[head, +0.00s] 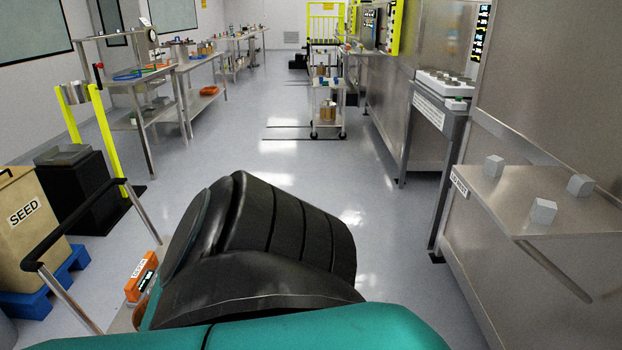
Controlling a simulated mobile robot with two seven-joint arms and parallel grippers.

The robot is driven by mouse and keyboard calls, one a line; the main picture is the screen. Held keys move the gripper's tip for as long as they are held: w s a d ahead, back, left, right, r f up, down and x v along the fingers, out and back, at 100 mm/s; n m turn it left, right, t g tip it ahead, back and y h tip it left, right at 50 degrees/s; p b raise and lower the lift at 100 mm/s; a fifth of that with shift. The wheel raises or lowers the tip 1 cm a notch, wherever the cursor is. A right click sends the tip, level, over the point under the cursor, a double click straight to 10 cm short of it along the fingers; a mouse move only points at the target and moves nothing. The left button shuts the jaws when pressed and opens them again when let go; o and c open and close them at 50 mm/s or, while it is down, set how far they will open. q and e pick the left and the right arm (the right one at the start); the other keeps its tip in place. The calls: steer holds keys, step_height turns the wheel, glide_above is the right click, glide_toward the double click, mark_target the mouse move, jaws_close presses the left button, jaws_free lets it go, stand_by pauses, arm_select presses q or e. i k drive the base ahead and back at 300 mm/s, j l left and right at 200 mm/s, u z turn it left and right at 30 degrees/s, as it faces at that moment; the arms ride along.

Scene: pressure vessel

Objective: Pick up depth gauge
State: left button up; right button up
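An orange device (141,278) with a small dark display and a short white label sits at the lower left, on a cart's pale surface. It may be the depth gauge, but its label is too small to read for sure. My own dark and teal arm link fills the lower middle of the head view and hides part of the cart beside the device. Neither of my grippers shows in this view.
A cart rail (70,222) runs beside the device. A SEED box (32,228) stands on a blue pallet (45,297) at left. A steel shelf (510,190) with grey cubes juts out at right. The aisle floor (300,165) is clear up to a trolley (327,108).

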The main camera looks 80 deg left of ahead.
mark_target(141, 282)
steer(key=u, duration=3.75)
